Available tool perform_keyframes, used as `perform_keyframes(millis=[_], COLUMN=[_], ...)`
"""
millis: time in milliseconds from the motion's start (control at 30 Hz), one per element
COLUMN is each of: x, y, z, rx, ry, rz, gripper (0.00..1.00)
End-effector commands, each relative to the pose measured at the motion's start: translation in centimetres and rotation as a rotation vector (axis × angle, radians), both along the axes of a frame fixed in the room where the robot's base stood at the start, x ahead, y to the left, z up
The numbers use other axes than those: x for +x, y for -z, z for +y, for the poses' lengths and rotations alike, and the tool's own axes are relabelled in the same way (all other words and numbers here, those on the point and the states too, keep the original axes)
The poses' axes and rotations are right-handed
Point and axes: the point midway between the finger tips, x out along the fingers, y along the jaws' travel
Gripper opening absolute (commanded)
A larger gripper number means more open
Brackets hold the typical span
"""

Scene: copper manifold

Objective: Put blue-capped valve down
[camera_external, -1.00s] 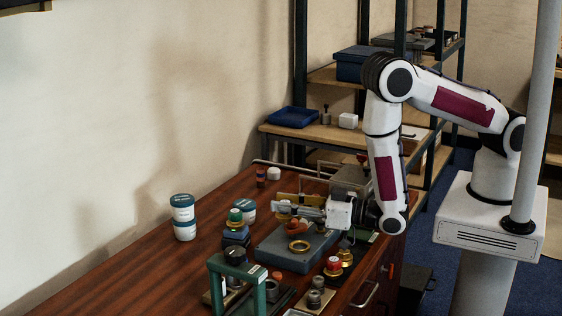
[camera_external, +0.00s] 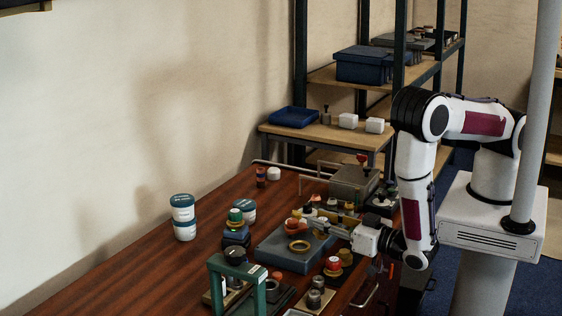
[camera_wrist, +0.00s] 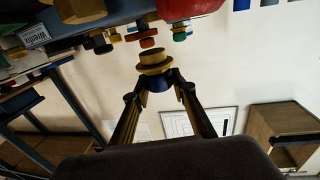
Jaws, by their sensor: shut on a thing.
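The blue-capped valve (camera_wrist: 155,65) is between the fingertips of my gripper (camera_wrist: 160,82) in the wrist view. It has stacked brass discs and a dark blue cap, and the cap is nearest the fingers. My gripper is shut on it. In the camera_external view my gripper (camera_external: 322,224) reaches left, low over the back right of a grey block (camera_external: 275,258). The held valve is too small there to make out, and I cannot tell whether it touches anything below.
A brass ring (camera_external: 299,246) and an orange-red part (camera_external: 296,225) are on the grey block. A red-capped valve (camera_external: 333,264) stands to its right. A green frame (camera_external: 240,278) stands in front. A grey box (camera_external: 354,184) is behind. The table's left side is mostly clear.

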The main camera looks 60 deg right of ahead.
Motion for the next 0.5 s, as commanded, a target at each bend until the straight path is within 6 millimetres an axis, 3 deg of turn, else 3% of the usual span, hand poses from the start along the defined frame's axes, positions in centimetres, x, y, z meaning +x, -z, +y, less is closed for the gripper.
perform_keyframes(millis=[500], x=[-3.9], y=[-1.4], z=[-7.7], rx=[0.001], ry=[0.345], rz=[-0.001], gripper=[0.02])
